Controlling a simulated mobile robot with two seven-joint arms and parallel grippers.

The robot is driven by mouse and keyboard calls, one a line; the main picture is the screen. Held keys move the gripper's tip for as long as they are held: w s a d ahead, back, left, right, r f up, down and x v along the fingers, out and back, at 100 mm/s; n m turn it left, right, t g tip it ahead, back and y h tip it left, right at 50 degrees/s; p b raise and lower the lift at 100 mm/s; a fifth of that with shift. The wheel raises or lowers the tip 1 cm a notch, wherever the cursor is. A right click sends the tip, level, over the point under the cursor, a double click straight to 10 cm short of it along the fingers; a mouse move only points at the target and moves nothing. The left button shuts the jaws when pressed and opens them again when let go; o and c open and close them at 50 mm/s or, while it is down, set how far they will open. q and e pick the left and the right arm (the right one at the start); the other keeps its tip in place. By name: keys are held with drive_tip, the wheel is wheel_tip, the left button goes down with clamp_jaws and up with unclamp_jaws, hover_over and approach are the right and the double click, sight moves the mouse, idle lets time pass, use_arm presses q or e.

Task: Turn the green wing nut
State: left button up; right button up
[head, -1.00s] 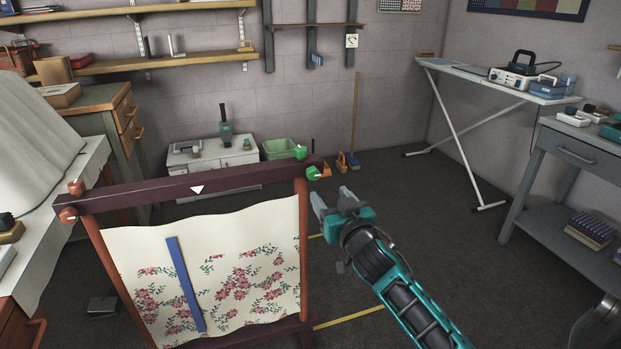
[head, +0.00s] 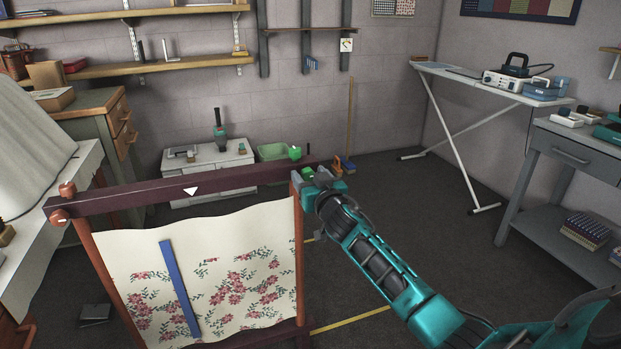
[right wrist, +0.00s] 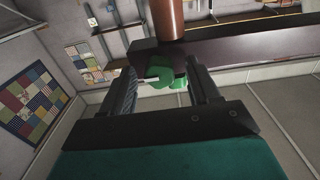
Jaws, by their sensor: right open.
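The green wing nut (head: 309,172) is at the right end of the dark red top bar (head: 150,187) of a fabric frame. My right gripper (head: 310,178) is open at the bar's end, partly hiding the nut. In the right wrist view the green nut (right wrist: 163,76) lies between the two spread fingers, with gaps on both sides. A reddish-brown post (right wrist: 168,18) rises behind the bar there. My left gripper is not in view.
Floral fabric (head: 220,270) with a blue strip (head: 180,290) hangs below the bar. Orange knobs (head: 60,217) sit at its left end. A white cabinet (head: 210,160) and green bin (head: 272,151) stand behind. The floor to the right is open, up to an ironing board (head: 450,70).

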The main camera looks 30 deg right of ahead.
drive_tip(key=c, duration=1)
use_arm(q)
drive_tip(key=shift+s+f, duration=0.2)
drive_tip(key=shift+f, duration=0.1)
use_arm(e)
drive_tip(key=shift+c, duration=0.2)
